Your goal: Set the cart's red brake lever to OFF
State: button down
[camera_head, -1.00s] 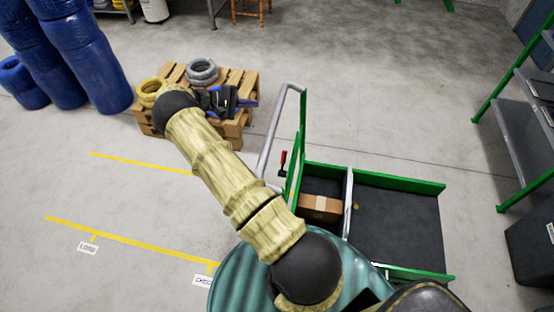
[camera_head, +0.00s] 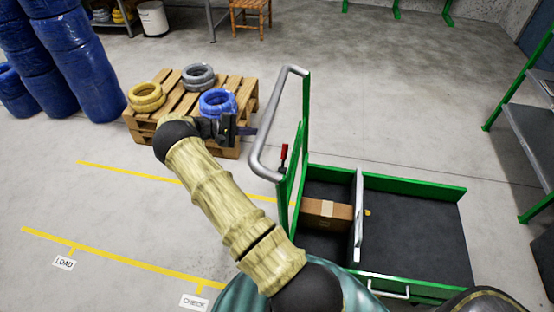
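The cart (camera_head: 415,183) has green rails, a dark bed and a grey push handle (camera_head: 262,130) at its left end. The red brake lever (camera_head: 284,152) sits on the cart's green handle frame and points upward. No OFF marking is legible. My gripper (camera_head: 248,131) is at the end of my arm, left of the push handle and in front of the pallet in the picture. It is apart from the lever. Its dark fingers are small and seen side-on, so I cannot tell whether they are open.
A cardboard box (camera_head: 326,213) lies in the cart beside a grey divider (camera_head: 358,215). A wooden pallet (camera_head: 173,90) holds yellow, grey and blue coils. Blue barrels (camera_head: 95,88) stand at left, a green-framed shelf (camera_head: 530,135) at right. The floor behind the cart is clear.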

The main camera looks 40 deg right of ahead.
notch_tip(320, 180, down, 7)
jog(key=b, duration=0.5)
jog(key=shift+b, duration=0.35)
jog(key=s+d, duration=0.6)
jog(key=shift+s+d+f+p, duration=0.3)
jog(key=shift+d+f, duration=0.05)
jog(key=shift+f, duration=0.05)
jog(key=shift+s+a+r+m+h+b, duration=0.25)
jog(key=shift+r+m+h+b, duration=0.1)
jog(key=shift+m, duration=0.15)
dwell(0.6)
jog(key=s+a+m+g+h+b, duration=0.3)
jog(key=s+a+m+h+b, duration=0.2)
jog(key=m+b, duration=0.3)
jog(key=a+m, duration=0.1)
jog(key=m, duration=0.3)
jog(key=shift+s+a+r, duration=0.15)
jog(key=shift+r, duration=0.15)
